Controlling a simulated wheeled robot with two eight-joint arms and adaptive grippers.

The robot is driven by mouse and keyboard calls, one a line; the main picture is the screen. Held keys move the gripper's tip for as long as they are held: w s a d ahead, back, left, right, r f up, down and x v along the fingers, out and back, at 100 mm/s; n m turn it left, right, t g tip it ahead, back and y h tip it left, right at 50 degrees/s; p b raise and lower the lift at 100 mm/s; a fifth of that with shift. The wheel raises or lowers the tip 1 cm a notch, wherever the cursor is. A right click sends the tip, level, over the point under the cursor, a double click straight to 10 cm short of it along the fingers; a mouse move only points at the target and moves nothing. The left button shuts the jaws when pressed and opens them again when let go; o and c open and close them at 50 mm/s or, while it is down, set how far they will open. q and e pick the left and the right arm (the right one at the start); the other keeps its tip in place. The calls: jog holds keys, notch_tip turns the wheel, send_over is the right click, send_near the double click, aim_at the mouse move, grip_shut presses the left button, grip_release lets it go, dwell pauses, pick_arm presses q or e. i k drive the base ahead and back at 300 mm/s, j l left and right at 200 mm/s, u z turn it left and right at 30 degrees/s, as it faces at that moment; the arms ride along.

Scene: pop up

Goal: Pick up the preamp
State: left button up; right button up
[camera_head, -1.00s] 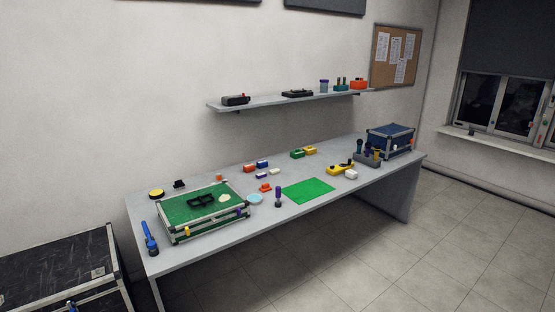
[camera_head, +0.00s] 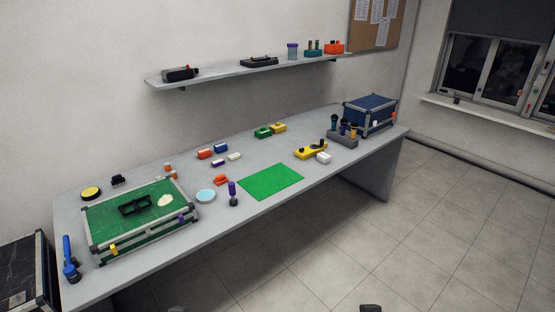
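No label shows which thing is the preamp. Small box-shaped devices stand on the grey table: a red one (camera_head: 205,154), a blue one (camera_head: 220,149), a green one (camera_head: 263,132), a yellow one (camera_head: 278,127) and a longer yellow one with dark knobs (camera_head: 311,150). On the wall shelf are a black device with a red top part (camera_head: 181,74), a flat black device (camera_head: 259,62) and an orange box (camera_head: 334,47). Only small dark tips, probably of my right gripper (camera_head: 370,308) and my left gripper (camera_head: 177,309), show at the bottom edge, apart from everything; their opening is hidden.
The table (camera_head: 270,210) holds a green-topped case (camera_head: 110,222), a green mat (camera_head: 271,181), a blue case (camera_head: 370,115) and a microphone holder (camera_head: 342,140). The shelf (camera_head: 225,72) hangs above its back. Tiled floor (camera_head: 430,220) in front is clear.

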aim_at(323, 157)
jog(key=i+l+z, duration=0.1)
jog(key=l, duration=0.3)
jog(key=i+l, duration=0.35)
jog(key=i+l+u, duration=0.1)
jog(key=i+l, duration=0.2)
jog(key=i+l+u, duration=0.15)
jog(key=i+l, duration=0.2)
jog(key=i, duration=0.15)
jog(key=i+l+u, duration=0.1)
jog(key=i+l, duration=0.3)
jog(key=i+l+u, duration=0.15)
jog(key=i+l, duration=0.2)
jog(key=i+l+u, duration=0.1)
jog(key=i+l, duration=0.25)
jog(key=l, duration=0.15)
jog(key=i+l+u, duration=0.15)
jog(key=i+l, duration=0.2)
jog(key=l, duration=0.15)
jog(key=i+l+u, duration=0.1)
jog(key=i+l, duration=0.2)
jog(key=l, duration=0.2)
